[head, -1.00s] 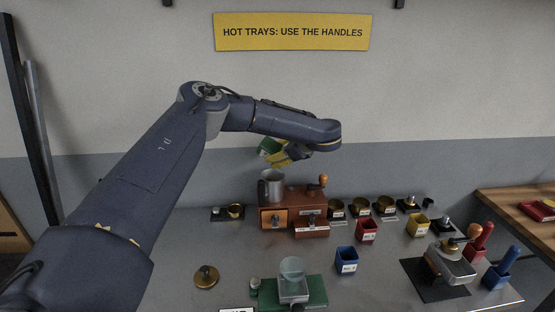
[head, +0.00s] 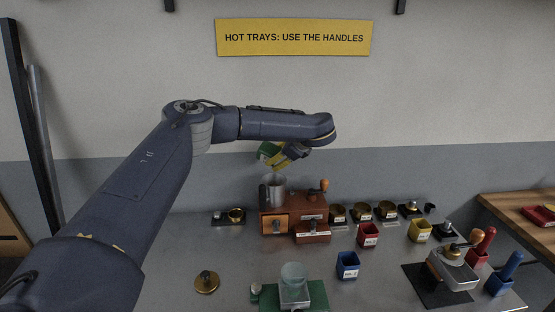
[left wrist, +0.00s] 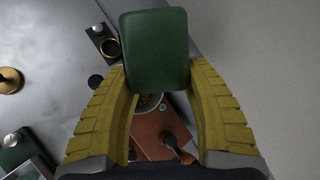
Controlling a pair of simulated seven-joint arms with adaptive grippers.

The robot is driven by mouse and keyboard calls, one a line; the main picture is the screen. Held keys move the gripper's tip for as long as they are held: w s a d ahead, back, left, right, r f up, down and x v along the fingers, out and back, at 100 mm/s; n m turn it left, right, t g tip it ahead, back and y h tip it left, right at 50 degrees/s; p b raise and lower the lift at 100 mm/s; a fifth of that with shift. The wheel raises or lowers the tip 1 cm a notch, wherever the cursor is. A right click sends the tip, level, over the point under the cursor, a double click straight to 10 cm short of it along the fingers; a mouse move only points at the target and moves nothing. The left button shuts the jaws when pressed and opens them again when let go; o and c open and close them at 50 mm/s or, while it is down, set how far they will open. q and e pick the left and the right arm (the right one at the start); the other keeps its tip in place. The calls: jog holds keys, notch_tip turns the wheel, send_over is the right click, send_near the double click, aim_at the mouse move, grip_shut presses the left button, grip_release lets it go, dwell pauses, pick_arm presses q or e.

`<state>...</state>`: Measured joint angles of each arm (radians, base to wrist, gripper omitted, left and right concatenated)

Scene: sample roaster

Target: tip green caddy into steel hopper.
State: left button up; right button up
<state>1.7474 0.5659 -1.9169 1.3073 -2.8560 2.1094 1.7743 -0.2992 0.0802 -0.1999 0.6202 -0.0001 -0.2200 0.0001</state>
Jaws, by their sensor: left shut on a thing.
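The green caddy (head: 267,151) is held tilted in the air above the steel hopper (head: 273,188) in the head view. My left gripper (head: 286,157) has its yellow fingers shut on the caddy. In the left wrist view the caddy (left wrist: 155,50) stands between the two fingers (left wrist: 160,85) and hides most of the hopper beneath. The hopper is a grey metal cup on top of the brown wooden grinder (head: 293,212). I cannot tell what is in the caddy or whether anything falls from it. My right gripper is not in view.
Red (head: 368,235), blue (head: 347,265) and yellow (head: 419,230) caddies stand on the steel table to the right. A green scale (head: 316,293) is at the front. A brass weight-like piece (head: 207,282) lies front left. The table's left middle is mostly clear.

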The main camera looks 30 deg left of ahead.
aim_at(265, 148)
pick_arm(q)
jog(key=h, duration=0.2)
jog(key=a+r+h, duration=0.1)
jog(key=h, duration=0.1)
jog(key=shift+s+a+n, duration=0.1)
jog(key=shift+s+n, duration=0.05)
jog(key=shift+n, duration=0.25)
jog(key=h, duration=0.1)
jog(key=a+t+h, duration=0.1)
jog(key=shift+s+r+n+h, duration=0.1)
jog(key=shift+r+n+h, duration=0.2)
jog(key=shift+h, duration=0.1)
jog(key=h, duration=0.2)
jog(key=a+r+n+t+h, duration=0.1)
jog(key=h, duration=0.2)
jog(key=shift+s+a+r, duration=0.1)
jog(key=shift+a, duration=0.1)
jog(key=h, duration=0.3)
jog(key=shift+s+a+r+n+t, duration=0.1)
jog(key=shift+a+r+n+t, duration=0.2)
jog(key=shift+r+n+t, duration=0.1)
jog(key=h, duration=0.3)
jog(key=shift+a+f+n+t, duration=0.1)
jog(key=shift+f+n+t, duration=0.2)
jog(key=shift+t, duration=0.1)
jog(key=shift+a+f+n+t+h, duration=0.1)
jog(key=shift+n+t+h, duration=0.35)
jog(key=shift+h, duration=0.75)
